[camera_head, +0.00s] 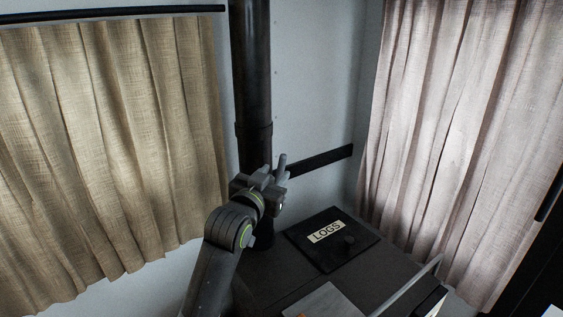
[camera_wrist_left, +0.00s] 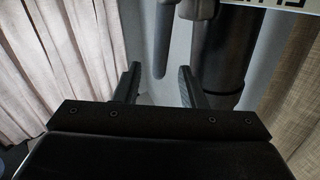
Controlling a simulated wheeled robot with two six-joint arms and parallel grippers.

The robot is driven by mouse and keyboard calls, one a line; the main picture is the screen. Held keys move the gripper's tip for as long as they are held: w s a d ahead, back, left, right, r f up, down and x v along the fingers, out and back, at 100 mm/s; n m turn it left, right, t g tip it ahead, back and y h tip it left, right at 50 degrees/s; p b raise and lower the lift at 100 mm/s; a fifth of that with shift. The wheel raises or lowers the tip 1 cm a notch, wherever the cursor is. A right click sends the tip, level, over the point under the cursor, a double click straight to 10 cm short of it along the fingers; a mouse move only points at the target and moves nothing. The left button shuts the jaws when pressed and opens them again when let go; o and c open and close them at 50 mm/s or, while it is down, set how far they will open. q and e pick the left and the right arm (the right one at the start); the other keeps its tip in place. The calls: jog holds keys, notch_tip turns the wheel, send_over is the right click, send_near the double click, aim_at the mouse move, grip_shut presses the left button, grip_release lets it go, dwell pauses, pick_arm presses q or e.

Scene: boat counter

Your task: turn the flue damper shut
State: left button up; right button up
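The black flue pipe (camera_head: 252,90) stands upright in the corner in the head view; it also shows in the left wrist view (camera_wrist_left: 226,48). A grey damper handle (camera_wrist_left: 162,48) beside the pipe shows in the wrist view. In the head view a grey upright bar (camera_head: 282,163), apparently the handle, rises by my gripper. My left gripper (camera_head: 277,181) is at the pipe's right front. In the wrist view its fingers (camera_wrist_left: 160,84) are apart, with the handle's end between or just beyond them; I cannot tell contact. My right gripper is not in view.
A cream plate (camera_wrist_left: 265,4) with dark lettering is cut off at the wrist view's top. A black panel labelled LOGS (camera_head: 333,239) lies on the dark top to the right. A beige curtain (camera_head: 110,150) hangs left, a pinkish one (camera_head: 450,140) right. A black rail (camera_head: 320,160) runs along the wall.

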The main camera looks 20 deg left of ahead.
aim_at(280, 167)
pick_arm(q)
jog(key=shift+w+d+p, duration=0.2)
jog(key=shift+w+p, duration=0.35)
jog(key=shift+w, duration=2.15)
grip_shut()
